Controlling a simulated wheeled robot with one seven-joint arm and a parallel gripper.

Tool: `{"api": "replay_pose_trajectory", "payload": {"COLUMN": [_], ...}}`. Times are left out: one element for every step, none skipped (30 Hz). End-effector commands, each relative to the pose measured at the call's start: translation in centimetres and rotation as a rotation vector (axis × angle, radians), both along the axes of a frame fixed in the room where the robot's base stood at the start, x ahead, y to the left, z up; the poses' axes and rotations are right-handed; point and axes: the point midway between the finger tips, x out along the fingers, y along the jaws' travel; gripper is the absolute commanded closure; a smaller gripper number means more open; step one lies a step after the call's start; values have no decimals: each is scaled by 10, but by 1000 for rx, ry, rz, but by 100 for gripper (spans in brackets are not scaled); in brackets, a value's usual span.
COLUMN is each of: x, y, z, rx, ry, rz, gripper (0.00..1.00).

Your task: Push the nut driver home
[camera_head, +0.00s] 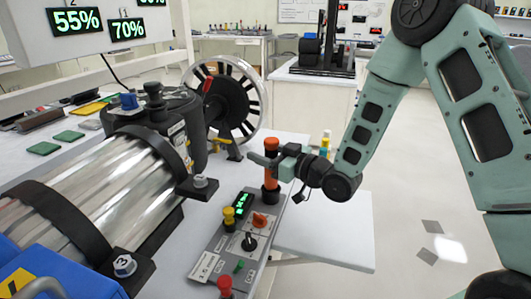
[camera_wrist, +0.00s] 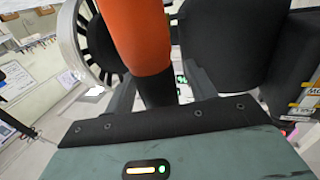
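The nut driver (camera_head: 271,178) stands roughly upright near the back edge of the control panel in the head view, with an orange handle and a black lower part. My gripper (camera_head: 264,159) is at its upper part, coming from the right, with dark fingers around it. In the wrist view the orange handle (camera_wrist: 140,35) fills the top middle, and its black part runs down between the fingers of my gripper (camera_wrist: 160,88). A gap shows between the black part and the right finger. The driver's lower end is hidden in the wrist view.
The grey control panel (camera_head: 213,262) carries knobs, buttons and a green display (camera_head: 243,204). A shiny ribbed cylinder (camera_head: 75,190) with black bands and numbered bolts lies left. A spoked wheel (camera_head: 228,98) stands behind. A bare white tabletop (camera_head: 325,232) extends right, with open floor beyond.

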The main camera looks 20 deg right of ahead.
Motion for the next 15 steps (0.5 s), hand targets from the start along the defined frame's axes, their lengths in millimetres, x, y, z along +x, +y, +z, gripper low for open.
{"api": "replay_pose_trajectory", "payload": {"x": [0,0,0,0,0,0,-1,-1,-2,-4,-5,-9,-13,-17,-23], "y": [0,0,0,0,0,0,0,-1,-2,-3,-5,-8,-11,-13,-18], "z": [0,0,0,0,0,-1,-2,-2,-2,-2,-2,-2,-2,-2,-2], "rx": [0,-1,-1,-1,-1,-2,-2,-2,-2,-1,-2,-2,-2,-2,-1], "ry": [0,1,1,1,1,4,4,4,4,3,2,4,5,5,5], "rz": [0,0,0,0,0,0,0,0,-1,-1,-2,-3,-3,-3,-3], "gripper": [45,45,45,45,45,45,45,45,45,45,45,45,45,45,45]}}
